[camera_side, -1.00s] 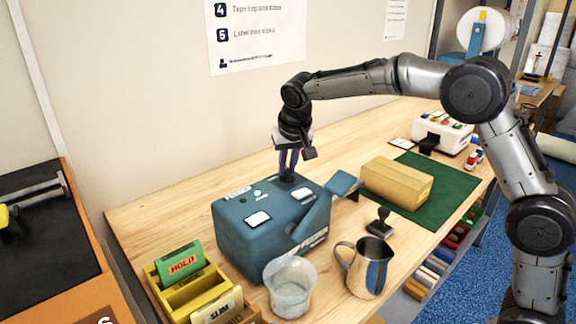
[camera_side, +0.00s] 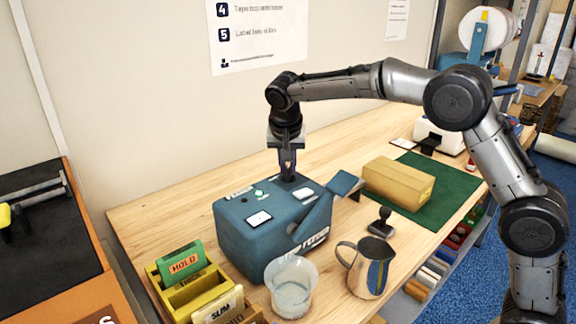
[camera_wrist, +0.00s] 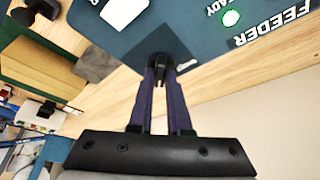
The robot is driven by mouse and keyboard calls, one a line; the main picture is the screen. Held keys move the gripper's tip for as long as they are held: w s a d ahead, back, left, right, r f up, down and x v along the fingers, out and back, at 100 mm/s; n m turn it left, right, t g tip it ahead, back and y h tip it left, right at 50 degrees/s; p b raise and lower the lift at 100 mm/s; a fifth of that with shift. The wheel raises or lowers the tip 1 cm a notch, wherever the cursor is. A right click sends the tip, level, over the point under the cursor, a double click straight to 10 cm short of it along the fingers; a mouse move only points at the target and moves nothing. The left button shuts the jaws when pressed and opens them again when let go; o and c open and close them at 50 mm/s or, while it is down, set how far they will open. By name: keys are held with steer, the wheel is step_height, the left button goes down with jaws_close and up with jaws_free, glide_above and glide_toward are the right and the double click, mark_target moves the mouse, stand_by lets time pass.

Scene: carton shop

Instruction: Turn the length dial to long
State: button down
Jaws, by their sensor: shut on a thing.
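The blue feeder box (camera_side: 245,238) stands on the wooden table in the side view. It has a lit green light (camera_side: 259,193) and pale label plates on top. My gripper (camera_side: 288,176) points straight down over the far right corner of its top. In the wrist view, the fingers of my gripper (camera_wrist: 160,75) are shut on a small dark dial (camera_wrist: 158,62) on a dark square patch of the feeder's top (camera_wrist: 195,30). The dial's pointer and markings are mostly hidden by the fingers, so I cannot tell its setting.
A clear beaker (camera_side: 291,288) and a metal jug (camera_side: 367,268) stand in front of the feeder. A stamp (camera_side: 381,224) and a cardboard box (camera_side: 398,183) on a green mat (camera_side: 455,190) are to the right. Card holders (camera_side: 190,290) stand at front left.

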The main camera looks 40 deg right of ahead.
steer(key=shift+r, duration=0.1)
steer(key=c, duration=0.9)
jaws_free()
steer(key=shift+o, duration=0.2)
steer(key=v, duration=1.3)
steer(key=shift+r, duration=0.4)
steer(key=shift+s, duration=0.1)
